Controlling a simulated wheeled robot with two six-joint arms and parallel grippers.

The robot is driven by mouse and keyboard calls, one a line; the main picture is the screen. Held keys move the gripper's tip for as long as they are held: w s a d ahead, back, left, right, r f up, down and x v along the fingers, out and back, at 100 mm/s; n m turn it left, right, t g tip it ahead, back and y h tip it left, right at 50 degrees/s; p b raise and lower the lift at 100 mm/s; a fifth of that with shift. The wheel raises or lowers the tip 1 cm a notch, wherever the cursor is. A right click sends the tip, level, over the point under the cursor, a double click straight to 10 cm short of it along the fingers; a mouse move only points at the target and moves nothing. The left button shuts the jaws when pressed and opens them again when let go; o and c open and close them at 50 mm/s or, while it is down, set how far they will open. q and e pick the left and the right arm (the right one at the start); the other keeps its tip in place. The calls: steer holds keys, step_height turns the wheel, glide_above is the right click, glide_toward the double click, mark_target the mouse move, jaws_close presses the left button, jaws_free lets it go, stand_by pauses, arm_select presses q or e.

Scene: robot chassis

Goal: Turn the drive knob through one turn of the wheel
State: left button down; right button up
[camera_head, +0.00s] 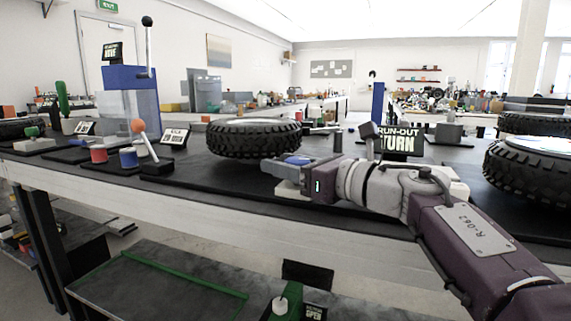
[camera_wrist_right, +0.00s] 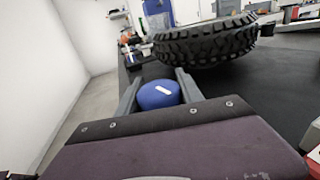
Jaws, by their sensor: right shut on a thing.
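The drive knob (camera_wrist_right: 158,95) is a blue round knob with a white mark on its top. In the right wrist view it sits between the two fingers of my right gripper (camera_wrist_right: 157,88), which is shut on it. In the head view the right gripper (camera_head: 287,172) is at the front of the bench, with a blue part of the knob (camera_head: 298,160) showing above the fingers. The wheel (camera_head: 254,138) is a black knobbly tyre lying flat just behind the gripper; it also shows in the right wrist view (camera_wrist_right: 205,44). My left gripper is not in view.
A "RUN-OUT TURN" sign (camera_head: 398,142) stands behind my right arm. Another tyre (camera_head: 530,170) lies at the right. An orange-topped lever (camera_head: 146,143) and red and blue pieces stand at the left. The dark mat (camera_head: 205,175) left of the gripper is clear.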

stand_by(0.4)
steer(key=o, duration=1.4)
